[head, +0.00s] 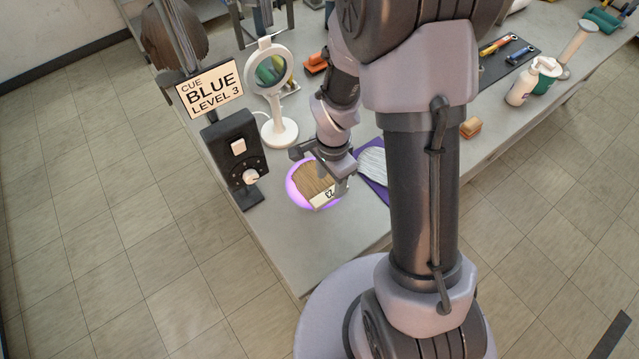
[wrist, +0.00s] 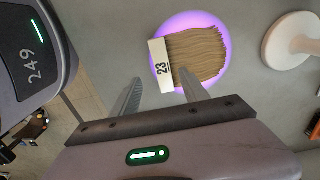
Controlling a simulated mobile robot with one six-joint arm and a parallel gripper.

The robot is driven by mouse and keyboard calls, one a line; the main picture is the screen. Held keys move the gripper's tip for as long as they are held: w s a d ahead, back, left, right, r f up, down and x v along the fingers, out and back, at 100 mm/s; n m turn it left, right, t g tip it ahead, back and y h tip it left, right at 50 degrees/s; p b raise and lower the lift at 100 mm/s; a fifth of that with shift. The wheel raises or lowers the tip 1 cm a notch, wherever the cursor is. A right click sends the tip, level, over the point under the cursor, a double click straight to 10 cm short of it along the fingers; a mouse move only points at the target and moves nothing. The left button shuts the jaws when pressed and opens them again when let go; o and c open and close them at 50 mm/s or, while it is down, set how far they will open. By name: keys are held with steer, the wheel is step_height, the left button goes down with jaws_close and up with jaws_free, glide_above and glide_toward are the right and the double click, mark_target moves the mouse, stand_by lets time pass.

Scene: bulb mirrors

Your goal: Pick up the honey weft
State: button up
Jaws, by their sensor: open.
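A honey-brown hair weft (head: 316,179) with a white label band lies on a round, purple-glowing disc (head: 292,186) on the table. In the wrist view the weft (wrist: 200,52) has its band, marked 23, at the left end, and its strands spread right over the glowing disc (wrist: 186,20). My gripper (head: 322,170) is over the weft and partly hides it in the head view. In the wrist view my gripper (wrist: 160,78) is open and empty. Its right finger overlaps the weft's near edge; its left finger is beside the band. I cannot tell whether it touches.
A sign (head: 210,91) reads "CUE BLUE LEVEL 3" above a black control box (head: 232,150) with a knob. A round mirror on a white stand (head: 281,130) is behind the disc. A pale weft (head: 373,160) lies on a purple mat to the right. The table front is clear.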

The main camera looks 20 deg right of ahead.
mark_target(329, 194)
steer(key=f+b, duration=0.1)
steer(key=f, duration=0.3)
steer(key=f+b, duration=0.1)
steer(key=f, duration=0.1)
steer(key=shift+w+f+b, duration=0.3)
steer(key=shift+f+b, duration=0.05)
steer(key=shift+f, duration=0.05)
steer(key=shift+s+r, duration=0.1)
steer(key=shift+r, duration=0.05)
jaws_close()
